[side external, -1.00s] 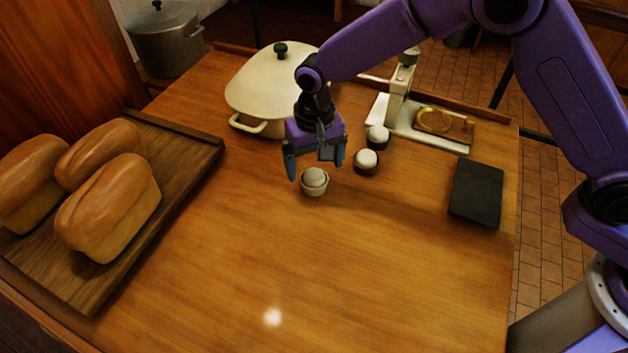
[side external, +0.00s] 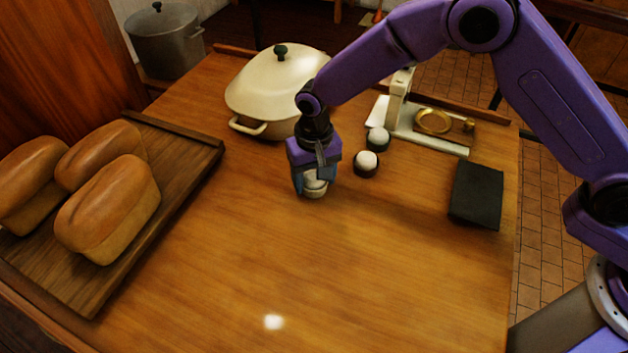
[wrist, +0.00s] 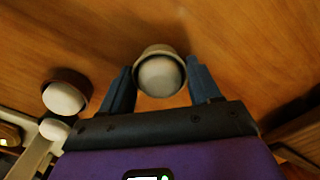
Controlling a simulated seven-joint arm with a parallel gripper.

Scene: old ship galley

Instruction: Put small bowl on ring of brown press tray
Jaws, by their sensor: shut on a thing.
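The small cream bowl (side external: 314,193) stands on the wooden table with a pale rounded filling. In the wrist view the bowl (wrist: 143,53) sits between the two blue fingers. My gripper (side external: 315,184) points down and is shut on it, hiding part of it in the side view. The press (side external: 398,100) stands at the back right, with a pale base (side external: 440,143) rather than a brown one. A brass ring (side external: 433,121) lies on that base and looks empty.
A brown cup (side external: 366,170) and a dark green cup (side external: 378,143), both with white tops, stand between my gripper and the press. A cream lidded pot (side external: 262,95) is behind left. A black slab (side external: 476,193) lies right. Loaves on a board (side external: 190,155) are left. The front table is clear.

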